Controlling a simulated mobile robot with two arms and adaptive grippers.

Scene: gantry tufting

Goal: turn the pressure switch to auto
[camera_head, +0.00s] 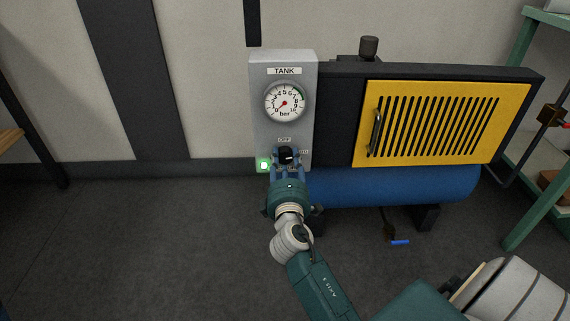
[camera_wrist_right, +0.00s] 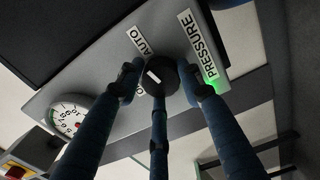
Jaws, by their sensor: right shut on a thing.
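The pressure switch is a black round knob (camera_head: 286,154) with a white mark, low on the grey TANK panel (camera_head: 262,120). An OFF label (camera_head: 285,140) sits above it, and a partly covered label (camera_head: 303,151) is at its right. In the right wrist view the knob (camera_wrist_right: 163,80) sits between my blue fingers, near the AUTO label (camera_wrist_right: 140,40) and the PRESSURE label (camera_wrist_right: 198,45). My right gripper (camera_head: 287,163) is shut on the knob. I cannot tell exactly which label the white mark points to. My left gripper is not in view.
A round gauge (camera_head: 285,102) is above the knob and a lit green lamp (camera_head: 264,165) is at its lower left. A yellow vented cover (camera_head: 445,125) and a blue tank (camera_head: 400,187) are to the right. A green shelf frame (camera_head: 525,205) stands at far right. Floor at left is clear.

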